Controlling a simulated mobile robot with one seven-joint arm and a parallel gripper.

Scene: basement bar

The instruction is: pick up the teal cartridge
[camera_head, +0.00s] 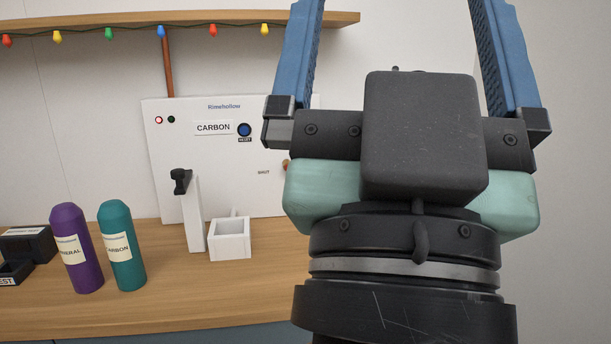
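The teal cartridge (122,248) stands upright on the wooden counter, left of the middle of the picture, with a pale label reading "CARBON". My gripper (395,12) is large in the right half of the picture, its two blue fingers spread wide and pointing up. The fingertips run past the top edge, so they are hidden. Nothing shows between the visible parts of the fingers. The gripper is well to the right of the teal cartridge and apart from it.
A purple cartridge (77,250) stands close at the teal one's left. A dark holder (28,244) sits at far left. A white panel (228,168) with "CARBON" sign, a black-topped white post (193,222) and a white open box (231,241) are to the right. A shelf (150,18) with coloured bulbs hangs above.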

